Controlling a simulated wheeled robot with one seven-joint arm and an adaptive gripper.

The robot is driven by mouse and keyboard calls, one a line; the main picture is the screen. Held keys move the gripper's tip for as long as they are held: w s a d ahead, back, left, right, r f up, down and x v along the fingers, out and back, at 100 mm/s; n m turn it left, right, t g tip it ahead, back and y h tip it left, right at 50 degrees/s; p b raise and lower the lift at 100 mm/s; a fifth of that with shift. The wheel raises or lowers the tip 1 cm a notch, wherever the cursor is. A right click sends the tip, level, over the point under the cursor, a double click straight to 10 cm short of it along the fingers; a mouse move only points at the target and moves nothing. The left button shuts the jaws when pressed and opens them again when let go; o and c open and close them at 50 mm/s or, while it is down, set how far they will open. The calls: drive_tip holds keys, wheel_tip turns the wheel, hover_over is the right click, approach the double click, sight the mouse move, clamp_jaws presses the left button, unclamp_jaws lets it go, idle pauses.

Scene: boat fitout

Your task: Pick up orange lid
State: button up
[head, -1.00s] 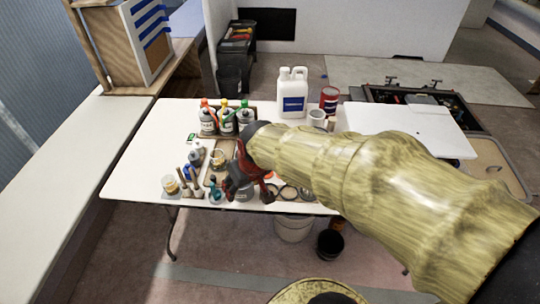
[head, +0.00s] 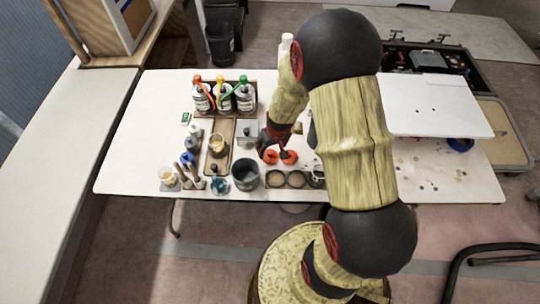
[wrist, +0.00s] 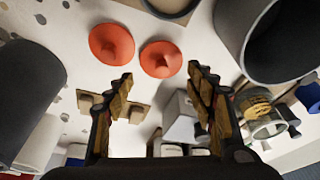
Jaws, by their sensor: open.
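Two orange cone-shaped lids (wrist: 111,43) (wrist: 160,59) lie side by side on the white table, a small gap between them. In the head view, one orange lid (head: 270,157) is just left of the other (head: 290,157), in front of my gripper (head: 272,146). In the wrist view, my gripper (wrist: 158,80) is open and empty. The lids appear just beyond its fingertips, the right-hand one nearer the line between the fingers. Neither lid is between the fingers. I cannot tell the exact height above the table.
A dark grey cup (head: 245,174) and a row of round containers (head: 275,179) stand close in front of the lids. A grey box (head: 247,134) stands to the left. Bottles with coloured caps (head: 223,97) stand behind left. A white board (head: 430,105) lies at right.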

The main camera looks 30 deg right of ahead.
sight(270, 152)
drive_tip(key=b+x, duration=0.2)
drive_tip(key=x, duration=0.2)
drive_tip(key=shift+w+a+f, duration=0.1)
drive_tip(key=shift+f, duration=0.3)
drive_tip(key=shift+c, duration=0.6)
drive_tip(key=c, duration=0.4)
